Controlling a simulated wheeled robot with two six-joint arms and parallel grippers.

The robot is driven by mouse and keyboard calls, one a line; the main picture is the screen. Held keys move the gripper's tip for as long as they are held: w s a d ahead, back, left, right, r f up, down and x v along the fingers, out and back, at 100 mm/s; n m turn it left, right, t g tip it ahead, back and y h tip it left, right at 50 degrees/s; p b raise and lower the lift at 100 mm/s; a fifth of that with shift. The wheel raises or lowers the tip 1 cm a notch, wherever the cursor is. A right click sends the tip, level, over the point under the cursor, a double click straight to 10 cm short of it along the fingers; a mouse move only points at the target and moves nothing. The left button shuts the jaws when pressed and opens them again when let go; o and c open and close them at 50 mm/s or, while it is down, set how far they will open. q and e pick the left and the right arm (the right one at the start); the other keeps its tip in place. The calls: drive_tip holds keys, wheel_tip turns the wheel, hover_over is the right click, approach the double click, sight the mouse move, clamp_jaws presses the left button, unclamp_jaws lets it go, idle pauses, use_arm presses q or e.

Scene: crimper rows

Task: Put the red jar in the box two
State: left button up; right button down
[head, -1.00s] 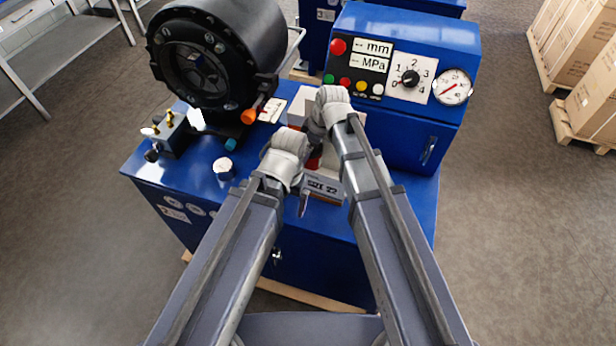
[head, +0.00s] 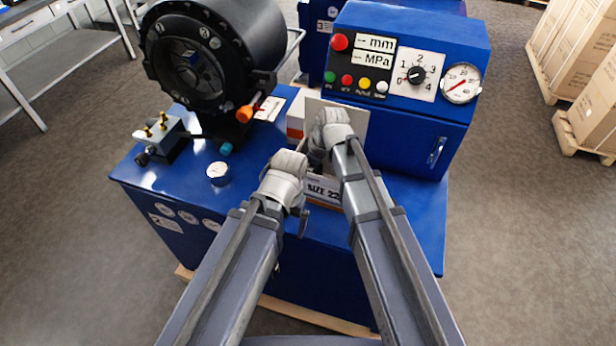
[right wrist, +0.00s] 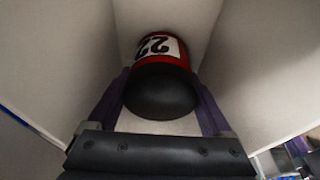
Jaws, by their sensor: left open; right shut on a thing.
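The red jar (right wrist: 160,62) has a black end and a white label reading 22. In the right wrist view it sits between the purple fingers of my right gripper (right wrist: 165,105), which is shut on it. Pale box walls surround the jar on several sides. In the head view the box (head: 323,189) labelled SIZE 22 stands on the blue machine top, mostly hidden behind my arms. My right gripper (head: 322,160) points down into it, with its fingertips and the jar hidden. My left gripper (head: 302,212) is open beside the box's front left, its fingers partly hidden.
A black crimper head (head: 205,55) stands at the back left. A blue control panel (head: 405,75) with buttons and a gauge rises behind the box. The blue top (head: 405,205) is clear at right.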

drive_tip(key=shift+c, duration=1.2)
unclamp_jaws()
drive_tip(key=shift+f, duration=0.1)
drive_tip(key=shift+o, duration=0.9)
drive_tip(key=p+v, duration=1.1)
drive_tip(key=v, duration=0.1)
drive_tip(key=shift+r+p, duration=0.25)
drive_tip(key=shift+p, duration=0.05)
